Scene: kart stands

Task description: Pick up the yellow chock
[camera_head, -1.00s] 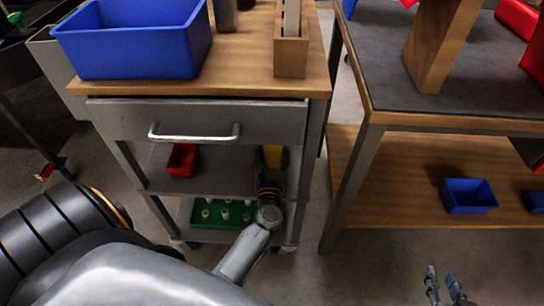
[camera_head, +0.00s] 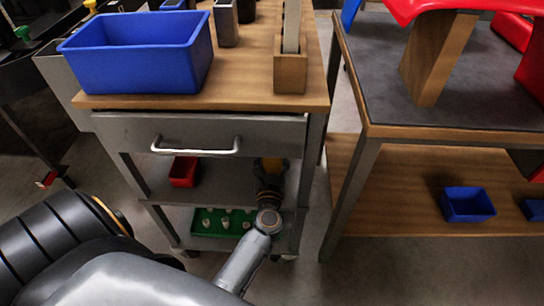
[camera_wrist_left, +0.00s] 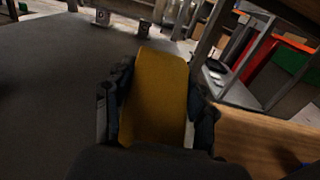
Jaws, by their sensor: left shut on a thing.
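The yellow chock (camera_wrist_left: 157,85) sits between the two dark fingers of my left gripper (camera_wrist_left: 158,110) in the left wrist view, and the gripper is shut on it. In the head view, my left arm reaches in under the cart's drawer to the middle shelf. There the left gripper (camera_head: 269,172) covers most of the chock, and only a little dark yellow shows. I cannot tell whether the chock touches the shelf. My right gripper is not in view.
A red bin (camera_head: 184,171) stands on the same shelf, left of my gripper. A green tray (camera_head: 205,241) with pale pieces is on the shelf below. The drawer (camera_head: 270,134) is above. A second table (camera_head: 375,131) with a blue bin (camera_head: 467,205) on its lower shelf stands right.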

